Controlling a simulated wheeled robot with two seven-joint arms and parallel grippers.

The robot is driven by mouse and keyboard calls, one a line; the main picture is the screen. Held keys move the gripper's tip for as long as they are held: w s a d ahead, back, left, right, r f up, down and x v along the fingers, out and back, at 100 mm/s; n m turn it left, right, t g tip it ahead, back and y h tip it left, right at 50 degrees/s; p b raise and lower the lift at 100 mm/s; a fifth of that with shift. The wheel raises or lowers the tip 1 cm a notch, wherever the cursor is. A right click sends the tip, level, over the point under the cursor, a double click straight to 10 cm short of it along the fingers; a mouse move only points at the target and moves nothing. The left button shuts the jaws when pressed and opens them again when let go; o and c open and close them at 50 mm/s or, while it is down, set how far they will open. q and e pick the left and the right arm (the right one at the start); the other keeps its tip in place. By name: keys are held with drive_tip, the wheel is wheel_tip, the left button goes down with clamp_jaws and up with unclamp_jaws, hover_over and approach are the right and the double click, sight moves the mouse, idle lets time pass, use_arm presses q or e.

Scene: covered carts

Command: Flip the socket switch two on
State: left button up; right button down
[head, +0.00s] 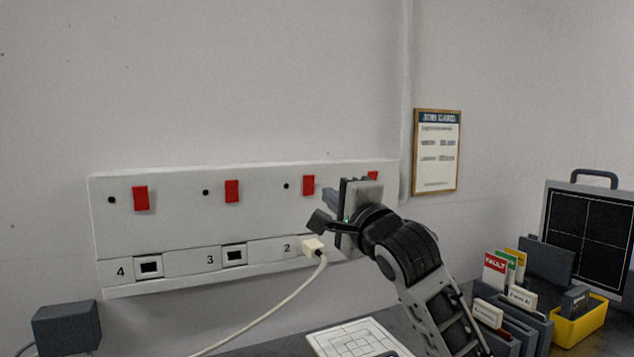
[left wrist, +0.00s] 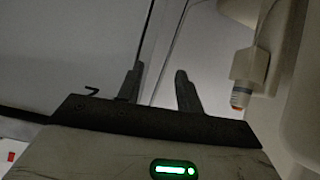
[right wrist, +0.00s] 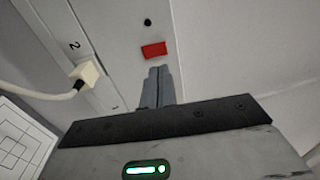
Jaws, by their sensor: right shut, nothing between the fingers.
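A white socket panel (head: 180,225) on the wall carries a row of red switches. Switch two (head: 308,185) is the red rocker above the plug (head: 313,247) beside the label 2; a dark dot is on its left. My right gripper (head: 328,195) is shut and empty, just right of switch two. In the right wrist view, the shut fingertips (right wrist: 158,69) point at switch two (right wrist: 153,50), close by its edge; whether they touch cannot be told. My left gripper (left wrist: 157,78) is open and empty, away from the panel and outside the head view.
Switch three (head: 232,191) and switch four (head: 141,198) are to the left, and another red switch (head: 373,176) is partly behind my right gripper. The plug's white cable (head: 270,317) hangs below. A yellow bin (head: 580,325) and card holders stand at the lower right.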

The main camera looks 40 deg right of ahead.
sight(310, 181)
use_arm(q)
drive_tip(key=shift+a+r+p, duration=0.2)
drive_tip(key=shift+r+p, duration=0.15)
drive_tip(key=shift+p, duration=0.4)
use_arm(e)
drive_tip(key=x, duration=0.6)
drive_tip(key=shift+w+r, duration=0.1)
drive_tip(key=shift+w, duration=0.25)
